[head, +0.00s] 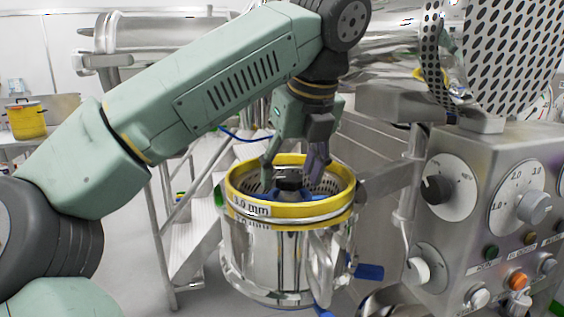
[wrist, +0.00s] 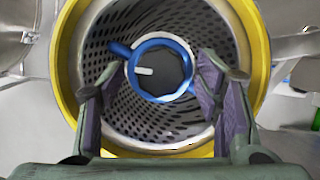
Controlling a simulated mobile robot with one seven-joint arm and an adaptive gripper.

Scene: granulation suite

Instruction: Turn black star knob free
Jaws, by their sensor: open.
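The black knob (head: 290,184) stands in the middle of the yellow-rimmed sieve drum (head: 248,203). In the wrist view the dark knob (wrist: 165,72) shows face-on with a white bar on it and a blue ring (wrist: 160,43) around it. I cannot make out its star shape. My gripper (head: 291,168) points down into the drum mouth above the knob. In the wrist view my gripper (wrist: 165,78) is open, with one finger on each side of the knob and ring. The knob is not gripped. Whether a fingertip touches the ring cannot be told.
The perforated screen (wrist: 125,120) lines the drum, with the yellow rim (wrist: 259,60) close around my fingers. A control panel (head: 500,210) with dials and buttons stands at the right. Steps (head: 195,235) stand behind, and a yellow pot (head: 27,120) sits far left.

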